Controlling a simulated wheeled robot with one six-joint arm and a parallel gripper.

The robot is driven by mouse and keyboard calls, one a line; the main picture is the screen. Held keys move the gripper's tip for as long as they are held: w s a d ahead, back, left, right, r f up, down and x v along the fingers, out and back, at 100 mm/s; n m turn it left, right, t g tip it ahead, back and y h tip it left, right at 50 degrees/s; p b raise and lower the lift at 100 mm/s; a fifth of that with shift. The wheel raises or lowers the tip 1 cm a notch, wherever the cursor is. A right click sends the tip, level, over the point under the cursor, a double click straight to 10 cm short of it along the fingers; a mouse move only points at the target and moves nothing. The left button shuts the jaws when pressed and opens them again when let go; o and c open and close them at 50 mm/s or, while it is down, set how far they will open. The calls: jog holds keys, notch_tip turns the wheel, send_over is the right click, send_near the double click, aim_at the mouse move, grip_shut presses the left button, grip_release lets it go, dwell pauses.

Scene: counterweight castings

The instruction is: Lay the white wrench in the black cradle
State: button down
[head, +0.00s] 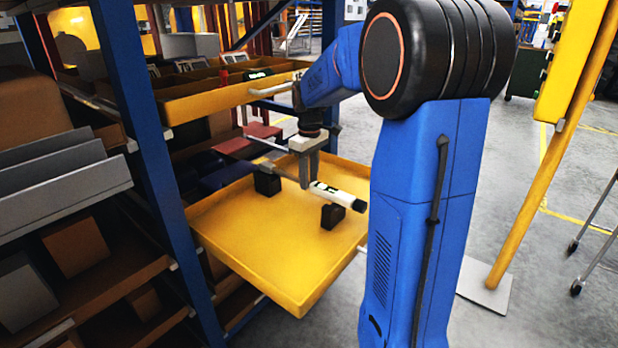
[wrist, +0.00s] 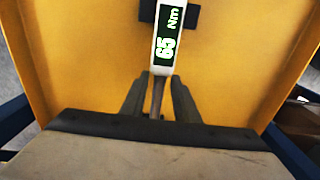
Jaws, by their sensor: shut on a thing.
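The white wrench (head: 338,196) has a white body with a display reading 65 Nm and a thin metal shaft. It lies level across the yellow tray. My gripper (head: 305,183) points down and is shut on the shaft, just beside the white body. The wrist view shows the shaft between the fingers (wrist: 158,88) and the wrench's display (wrist: 167,40). The black cradle is two separate blocks, a near one (head: 332,216) under the white body and a far one (head: 267,183) near the shaft's other end. I cannot tell whether the wrench touches the blocks.
The cradle stands in a pulled-out yellow tray (head: 250,256) with low raised walls. Another yellow drawer (head: 215,101) with dividers, holding a dark item with a green display (head: 258,74), is above. A blue rack post (head: 150,170) stands close at left. The tray's front is bare.

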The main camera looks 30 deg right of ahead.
jog(key=shift+f, duration=1.35)
dwell(1.2)
jog(key=c, duration=1.3)
grip_release()
jog(key=shift+r, duration=3.45)
